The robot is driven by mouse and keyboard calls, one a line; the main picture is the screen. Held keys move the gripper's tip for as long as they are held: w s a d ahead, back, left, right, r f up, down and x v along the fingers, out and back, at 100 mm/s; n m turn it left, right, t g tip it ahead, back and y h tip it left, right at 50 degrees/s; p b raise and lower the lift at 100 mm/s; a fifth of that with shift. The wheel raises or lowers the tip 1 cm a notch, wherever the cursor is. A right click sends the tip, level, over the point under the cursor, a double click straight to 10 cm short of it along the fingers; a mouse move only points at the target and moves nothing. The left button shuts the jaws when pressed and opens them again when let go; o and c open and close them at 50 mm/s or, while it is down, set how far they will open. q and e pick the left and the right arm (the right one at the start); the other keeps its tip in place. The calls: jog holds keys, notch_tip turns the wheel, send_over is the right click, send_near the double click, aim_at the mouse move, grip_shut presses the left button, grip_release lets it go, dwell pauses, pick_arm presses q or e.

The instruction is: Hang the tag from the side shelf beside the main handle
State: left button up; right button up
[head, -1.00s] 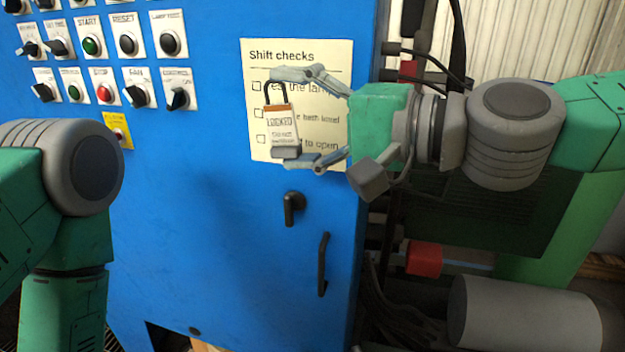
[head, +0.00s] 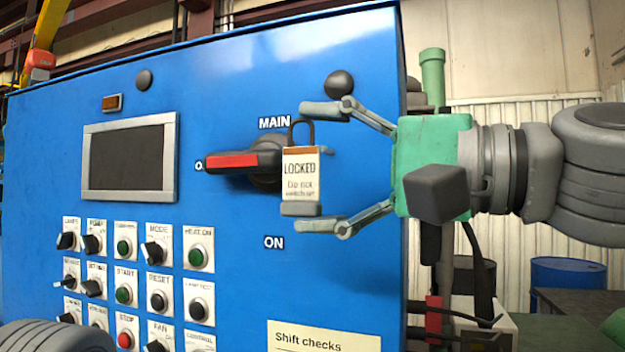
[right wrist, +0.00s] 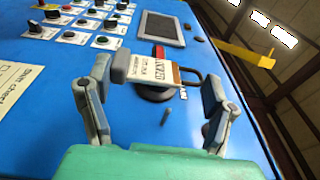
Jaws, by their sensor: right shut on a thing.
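The white "LOCKED" tag (head: 301,178) has an orange top band, a grey base and a dark loop above. My right gripper (head: 317,168) is shut on it, one finger above and one below. It holds the tag upright in front of the blue cabinet, just right of the main handle (head: 235,162). The handle is black with a red face and points left. A small grey peg (head: 327,151) shows at the tag's right edge. In the right wrist view the tag (right wrist: 150,70) partly covers the handle; the peg (right wrist: 165,116) stands nearer. My left gripper is out of view.
The blue cabinet (head: 220,85) carries a screen (head: 128,157) and rows of buttons and switches below it. A dark knob (head: 339,84) sits above the upper finger. A "Shift checks" sheet (head: 322,340) is lower down. The side shelf cannot be made out.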

aim_at(338, 182)
jog(key=shift+w+d+f+p, duration=0.1)
jog(key=shift+w+d, duration=0.2)
jog(key=shift+w, duration=0.7)
jog(key=shift+w+d+f+p, duration=0.1)
jog(key=shift+w+d, duration=0.25)
jog(key=shift+w, duration=0.6)
jog(key=shift+w+d+f+p, duration=0.1)
jog(key=shift+w+d, duration=0.2)
jog(key=shift+w, duration=0.7)
jog(key=shift+w+d+f+b, duration=0.2)
jog(key=shift+w+f+b, duration=0.15)
jog(key=shift+w, duration=0.3)
jog(key=shift+r, duration=0.1)
jog(key=o, duration=1.1)
